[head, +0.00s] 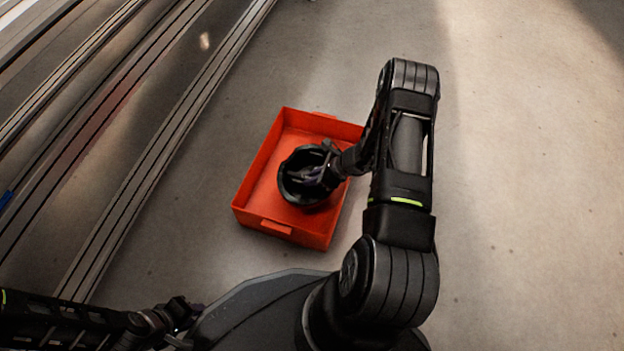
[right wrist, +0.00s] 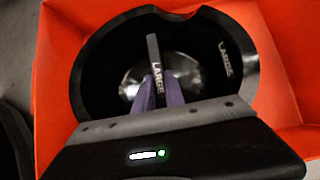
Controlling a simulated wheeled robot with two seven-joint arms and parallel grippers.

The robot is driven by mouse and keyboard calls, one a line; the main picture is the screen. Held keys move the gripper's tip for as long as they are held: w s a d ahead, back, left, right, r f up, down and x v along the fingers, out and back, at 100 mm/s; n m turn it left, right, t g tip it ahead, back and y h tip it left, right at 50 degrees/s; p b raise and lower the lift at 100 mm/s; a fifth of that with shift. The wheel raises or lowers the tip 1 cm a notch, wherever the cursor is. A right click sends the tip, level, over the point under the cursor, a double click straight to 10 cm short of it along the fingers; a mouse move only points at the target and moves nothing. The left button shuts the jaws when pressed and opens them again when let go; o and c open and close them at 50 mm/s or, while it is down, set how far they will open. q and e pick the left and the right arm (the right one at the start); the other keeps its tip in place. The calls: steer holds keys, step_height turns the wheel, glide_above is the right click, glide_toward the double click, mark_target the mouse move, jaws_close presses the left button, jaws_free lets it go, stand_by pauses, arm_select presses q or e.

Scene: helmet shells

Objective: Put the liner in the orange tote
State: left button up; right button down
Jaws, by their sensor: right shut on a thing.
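The liner (head: 290,192) is a black bowl-shaped shell with its open side up, and it reads "LARGE" in the right wrist view (right wrist: 250,70). It is within the outline of the orange tote (head: 262,228). I cannot tell whether it touches the tote's floor. My right gripper (head: 318,176) reaches into the shell. Its purple fingers (right wrist: 158,90) are shut on an upright "LARGE" strip inside the liner. My left gripper (head: 180,318) is at the lower left, away from the tote; its jaws are unclear.
The tote's orange walls (right wrist: 55,75) surround the shell closely in the right wrist view. Long metal rails (head: 150,170) run along the left. The grey floor (head: 530,190) on the right is clear.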

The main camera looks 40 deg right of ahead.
steer(key=shift+f, duration=0.1)
steer(key=c, duration=1.4)
jaws_free()
steer(key=shift+r, duration=0.25)
steer(key=shift+s+d+r, duration=0.15)
steer(key=shift+r, duration=0.1)
steer(key=p+v, duration=0.4)
steer(key=v, duration=0.7)
steer(key=shift+s+p, duration=0.15)
steer(key=shift+p, duration=0.25)
